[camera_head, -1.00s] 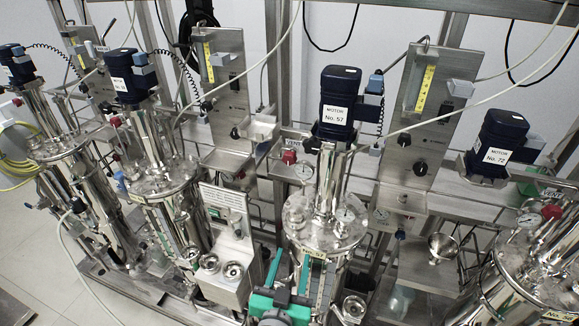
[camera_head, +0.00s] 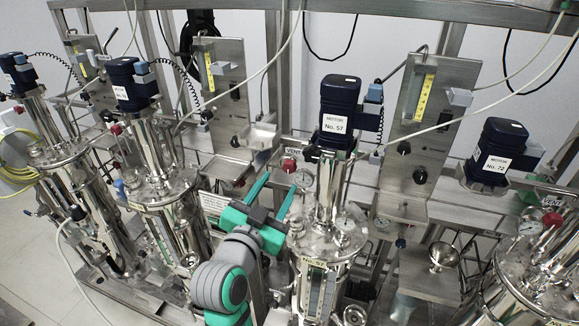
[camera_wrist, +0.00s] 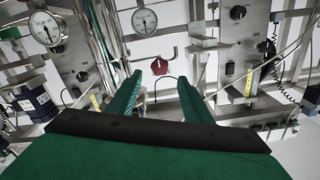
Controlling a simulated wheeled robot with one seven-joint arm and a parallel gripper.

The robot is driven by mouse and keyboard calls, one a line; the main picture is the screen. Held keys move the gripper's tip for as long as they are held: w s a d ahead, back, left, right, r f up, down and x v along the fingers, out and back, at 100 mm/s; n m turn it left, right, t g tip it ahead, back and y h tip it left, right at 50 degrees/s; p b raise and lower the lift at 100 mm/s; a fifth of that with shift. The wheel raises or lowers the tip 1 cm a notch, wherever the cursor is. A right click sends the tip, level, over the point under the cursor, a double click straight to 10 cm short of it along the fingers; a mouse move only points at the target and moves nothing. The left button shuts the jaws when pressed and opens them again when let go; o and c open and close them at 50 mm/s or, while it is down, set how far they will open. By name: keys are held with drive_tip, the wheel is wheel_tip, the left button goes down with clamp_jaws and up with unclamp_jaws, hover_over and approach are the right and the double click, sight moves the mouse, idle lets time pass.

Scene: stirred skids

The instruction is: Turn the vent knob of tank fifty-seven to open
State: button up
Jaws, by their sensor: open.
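Tank fifty-seven is a shiny steel vessel (camera_head: 325,240) under a dark blue motor marked No. 57 (camera_head: 347,110). A red knob (camera_head: 289,165) sits on the steel rail just left of the motor, beside a round gauge. My gripper (camera_head: 278,179) is open and empty just below and in front of the knob. In the wrist view the red knob (camera_wrist: 159,66) shows between and beyond the two green fingertips (camera_wrist: 159,77), apart from both. I cannot tell its setting.
A steel control panel with black knobs (camera_head: 405,150) stands to the right. Another tank (camera_head: 165,190) stands left of my arm, and motor No. 72 (camera_head: 500,150) is at the right. Thin hoses cross above.

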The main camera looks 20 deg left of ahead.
sight(288, 168)
drive_tip(key=w, duration=0.9)
drive_tip(key=shift+w+d, duration=0.15)
drive_tip(key=shift+d, duration=0.05)
drive_tip(key=c, duration=1.1)
